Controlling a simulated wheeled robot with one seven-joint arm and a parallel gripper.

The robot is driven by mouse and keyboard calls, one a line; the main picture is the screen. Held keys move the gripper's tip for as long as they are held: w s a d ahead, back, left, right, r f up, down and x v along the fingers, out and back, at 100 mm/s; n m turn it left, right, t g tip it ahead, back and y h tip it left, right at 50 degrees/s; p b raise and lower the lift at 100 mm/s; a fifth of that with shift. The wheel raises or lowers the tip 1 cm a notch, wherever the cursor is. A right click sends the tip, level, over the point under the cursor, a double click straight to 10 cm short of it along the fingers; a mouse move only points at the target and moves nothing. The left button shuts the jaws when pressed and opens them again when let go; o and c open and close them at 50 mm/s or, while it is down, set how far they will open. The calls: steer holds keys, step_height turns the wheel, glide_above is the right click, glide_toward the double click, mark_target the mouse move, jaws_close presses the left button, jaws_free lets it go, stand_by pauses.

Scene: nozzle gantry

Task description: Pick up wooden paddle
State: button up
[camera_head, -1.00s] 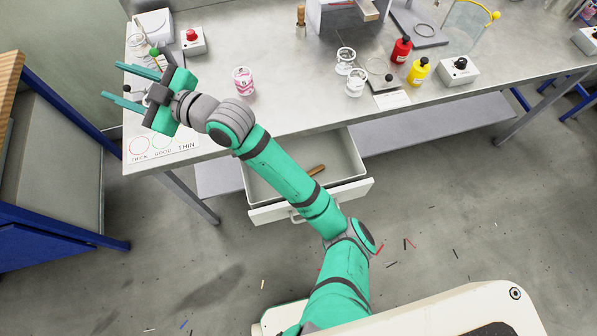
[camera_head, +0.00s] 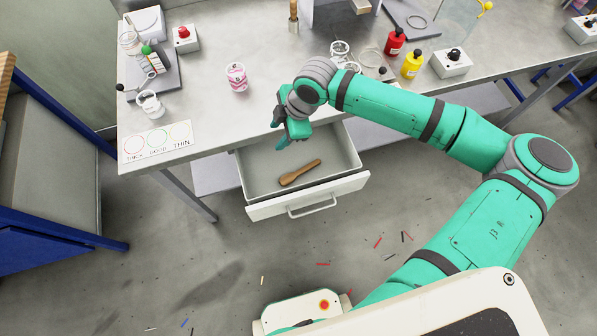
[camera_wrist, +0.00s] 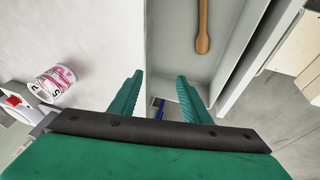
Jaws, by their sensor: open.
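The wooden paddle (camera_head: 300,173) lies brown and slanted on the floor of the open drawer (camera_head: 340,168). In the wrist view the paddle (camera_wrist: 203,32) shows at the top, right of centre, beyond my fingertips, with its upper end cut off. My gripper (camera_head: 281,142) hangs at the drawer's back left, by the table's front edge, above and apart from the paddle. In the wrist view my gripper (camera_wrist: 160,76) has its two green fingers spread with nothing between them.
A pink-and-white cup (camera_head: 237,78) stands on the table (camera_head: 205,115) behind the drawer. A card with rings (camera_head: 157,142) lies at the table's left corner. Red (camera_head: 395,42) and yellow (camera_head: 413,64) bottles stand at the right. The drawer front (camera_head: 308,197) and side walls bound the paddle.

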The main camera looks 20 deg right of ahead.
steer(key=s+d+f+n+g+h, duration=0.2)
steer(key=s+d+f+n+h, duration=0.15)
steer(key=d+f, duration=0.25)
glide_above(304, 168)
steer(key=f, duration=0.4)
steer(key=shift+s+f, duration=0.2)
steer(key=shift+w+d+f, duration=0.1)
steer(key=shift+f, duration=2.9)
jaws_close()
